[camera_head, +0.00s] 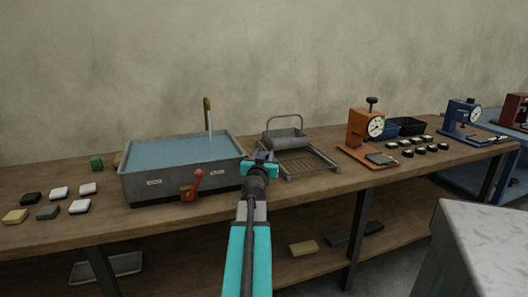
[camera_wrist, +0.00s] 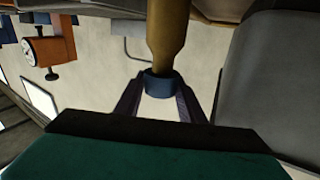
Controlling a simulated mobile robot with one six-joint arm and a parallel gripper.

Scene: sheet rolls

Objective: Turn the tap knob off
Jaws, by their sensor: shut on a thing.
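My gripper (camera_head: 264,157) is beside the right end of the metal sink basin (camera_head: 160,187). In the wrist view, its two dark fingers are shut on a blue tap knob (camera_wrist: 161,83) at the end of a brass stem (camera_wrist: 168,35). My gripper hides the knob in the head view. The brass spout (camera_head: 207,103) stands behind the basin, and a pale stream of water (camera_head: 210,121) falls from it. Water (camera_head: 180,155) fills the basin nearly to the rim. A red lever (camera_head: 196,181) sits on the basin's front.
A wire-bottomed frame and grey roller tray (camera_head: 285,133) stand just right of my gripper. An orange gauge press (camera_head: 361,128) is further right. Several small blocks lie on the wooden bench (camera_head: 100,223) at the left. A grey surface (camera_head: 480,245) is at lower right.

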